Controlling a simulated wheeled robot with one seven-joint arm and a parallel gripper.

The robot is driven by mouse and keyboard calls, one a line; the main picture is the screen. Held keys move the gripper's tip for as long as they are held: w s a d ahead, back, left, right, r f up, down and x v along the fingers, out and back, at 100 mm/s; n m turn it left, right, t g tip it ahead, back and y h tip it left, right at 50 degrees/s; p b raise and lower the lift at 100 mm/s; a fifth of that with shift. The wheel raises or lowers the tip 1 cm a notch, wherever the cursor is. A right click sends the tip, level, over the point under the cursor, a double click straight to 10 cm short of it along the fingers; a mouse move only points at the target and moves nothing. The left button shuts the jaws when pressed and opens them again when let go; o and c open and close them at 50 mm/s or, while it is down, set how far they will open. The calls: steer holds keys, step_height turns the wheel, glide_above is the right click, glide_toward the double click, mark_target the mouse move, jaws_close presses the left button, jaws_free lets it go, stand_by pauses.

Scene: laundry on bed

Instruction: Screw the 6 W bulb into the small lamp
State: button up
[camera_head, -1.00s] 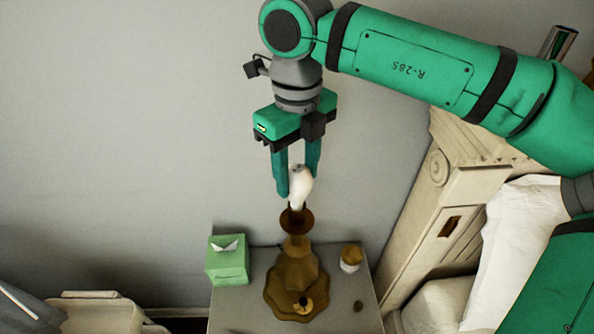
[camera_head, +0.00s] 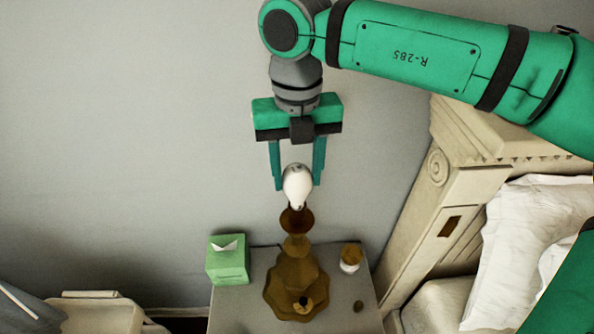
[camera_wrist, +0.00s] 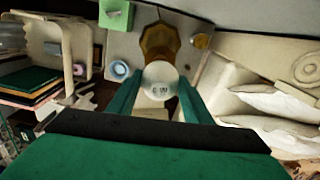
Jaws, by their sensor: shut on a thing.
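A white bulb (camera_head: 297,186) sits upright above the brass-brown lamp (camera_head: 295,277), its lower end at the lamp's top cup. I cannot tell how deep its base sits in the socket. In the wrist view the bulb (camera_wrist: 160,82) shows its rounded top with a marking that looks like "6 W". The lamp (camera_wrist: 160,40) stands behind it there. My gripper (camera_head: 297,184) points down, shut on the bulb with one finger on each side; its fingers (camera_wrist: 160,98) also flank the bulb in the wrist view.
The lamp stands on a grey nightstand (camera_head: 235,312). A green tissue box (camera_head: 228,262) is left of it, and a small jar (camera_head: 350,257) is right. The carved headboard (camera_head: 440,200) and white pillow (camera_head: 515,250) are at the right. A pale bin (camera_head: 100,315) is lower left.

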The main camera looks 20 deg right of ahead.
stand_by(0.3)
steer(key=shift+m, duration=0.6)
steer(key=o, duration=0.7)
steer(key=shift+m, duration=0.4)
steer(key=o, duration=0.4)
steer(key=shift+o, duration=0.2)
step_height(320, 180, up, 7)
steer(key=shift+s+r, duration=0.1)
steer(key=shift+a+r, duration=0.1)
steer(key=shift+r, duration=0.35)
